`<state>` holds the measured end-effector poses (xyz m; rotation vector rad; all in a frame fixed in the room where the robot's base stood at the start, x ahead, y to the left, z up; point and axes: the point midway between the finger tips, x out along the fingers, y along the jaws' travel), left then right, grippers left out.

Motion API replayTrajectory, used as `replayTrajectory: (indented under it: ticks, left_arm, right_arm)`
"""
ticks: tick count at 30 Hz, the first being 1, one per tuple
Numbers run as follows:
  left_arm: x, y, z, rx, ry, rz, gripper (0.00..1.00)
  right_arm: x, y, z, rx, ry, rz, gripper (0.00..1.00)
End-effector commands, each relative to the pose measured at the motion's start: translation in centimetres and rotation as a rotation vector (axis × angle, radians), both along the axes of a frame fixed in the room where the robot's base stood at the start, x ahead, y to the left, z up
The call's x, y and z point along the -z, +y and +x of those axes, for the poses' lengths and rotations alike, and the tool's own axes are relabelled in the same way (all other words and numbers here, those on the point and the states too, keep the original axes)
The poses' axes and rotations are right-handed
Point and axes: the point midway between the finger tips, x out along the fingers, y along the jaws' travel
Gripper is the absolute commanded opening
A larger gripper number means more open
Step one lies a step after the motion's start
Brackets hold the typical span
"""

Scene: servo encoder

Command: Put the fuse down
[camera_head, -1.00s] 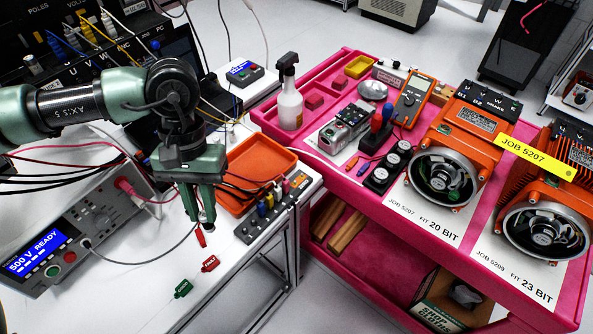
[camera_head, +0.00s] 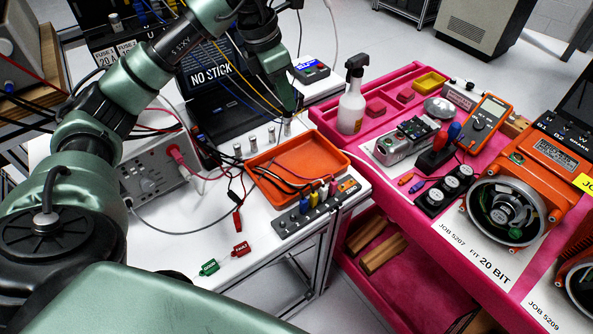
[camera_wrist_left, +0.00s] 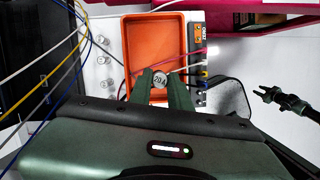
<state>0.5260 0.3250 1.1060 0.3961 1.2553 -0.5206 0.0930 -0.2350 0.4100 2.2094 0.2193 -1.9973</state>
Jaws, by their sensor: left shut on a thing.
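My left gripper (camera_head: 290,110) is over the white bench behind the orange tray. In the left wrist view its fingers (camera_wrist_left: 161,90) are closed on the round end of a fuse (camera_wrist_left: 159,80) marked 20 A. In the head view a pale cylinder (camera_head: 287,127) below the fingertips appears to be this fuse, upright; whether it touches the bench is unclear. Several other silver cylinders (camera_head: 253,145) stand in a row to its left. A dark, jointed shape (camera_wrist_left: 285,100) at the right of the wrist view looks like my right gripper, too small to read its jaws.
Coloured cables (camera_wrist_left: 45,82) hang near the gripper. A laptop (camera_head: 215,90) is behind; a spray bottle (camera_head: 352,105) stands on the pink cart (camera_head: 415,245).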

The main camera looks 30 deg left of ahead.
Motion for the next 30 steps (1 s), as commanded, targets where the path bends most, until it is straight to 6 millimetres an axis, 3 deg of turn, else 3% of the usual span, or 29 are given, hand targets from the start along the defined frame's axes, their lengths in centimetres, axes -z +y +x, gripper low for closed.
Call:
replayTrajectory:
  ticks: [5, 18, 30]
  left_arm:
    - [2.7, 0.4, -0.1, -0.035, 0.009, 0.002, 0.00]
    - [13.7, 0.3, -0.1, -0.029, 0.006, 0.000, 0.00]
    - [18.4, 0.2, 0.0, -0.029, 0.004, -0.001, 0.00]
  right_arm:
    - [-0.4, -0.3, -0.4, 0.000, 0.006, -0.003, 0.36]
    - [-2.5, -0.3, -0.7, -0.001, 0.012, -0.004, 0.36]
    - [-3.5, -0.2, -0.7, -0.003, 0.012, -0.003, 0.36]
